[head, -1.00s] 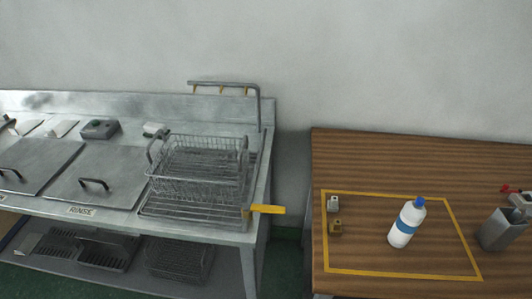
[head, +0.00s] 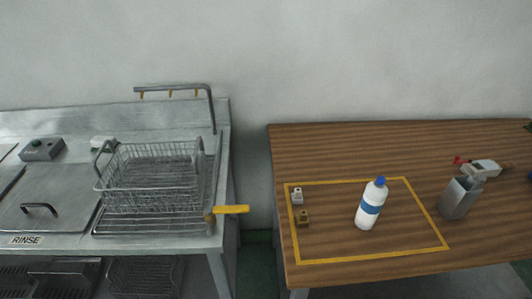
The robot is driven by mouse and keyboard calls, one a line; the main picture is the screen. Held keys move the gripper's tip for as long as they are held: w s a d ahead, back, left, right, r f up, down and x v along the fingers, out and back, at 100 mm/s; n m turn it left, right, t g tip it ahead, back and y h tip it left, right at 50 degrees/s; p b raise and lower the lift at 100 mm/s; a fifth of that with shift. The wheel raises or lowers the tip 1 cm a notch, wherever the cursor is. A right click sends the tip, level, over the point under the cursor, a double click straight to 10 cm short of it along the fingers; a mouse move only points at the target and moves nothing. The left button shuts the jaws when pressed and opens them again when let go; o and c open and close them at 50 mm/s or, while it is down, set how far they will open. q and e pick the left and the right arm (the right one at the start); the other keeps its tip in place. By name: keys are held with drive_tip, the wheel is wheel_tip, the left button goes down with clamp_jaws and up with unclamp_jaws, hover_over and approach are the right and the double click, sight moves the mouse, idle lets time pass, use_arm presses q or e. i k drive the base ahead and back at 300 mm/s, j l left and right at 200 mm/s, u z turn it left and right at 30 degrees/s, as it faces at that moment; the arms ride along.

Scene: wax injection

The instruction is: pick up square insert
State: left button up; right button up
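Two small block-like pieces lie at the left end of the yellow taped rectangle (head: 348,261) on the wooden table. One is a light grey block (head: 297,196). The other is a brass-coloured block (head: 303,218), just in front of it. Both look roughly square with a dark spot, and they are too small to tell which is the square insert. Neither of my grippers shows in the head view.
A white bottle with a blue cap (head: 369,206) stands inside the taped area. A grey metal container (head: 459,198) and a white-and-red tool (head: 479,168) are to its right. A gap separates counter and table.

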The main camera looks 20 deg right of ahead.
sight(297, 198)
drive_tip(key=k+l+z, duration=0.1)
drive_tip(key=l+z, duration=0.2)
drive_tip(key=l, duration=0.5)
drive_tip(key=l+z, duration=0.25)
drive_tip(key=l, duration=0.5)
drive_tip(key=k, duration=0.05)
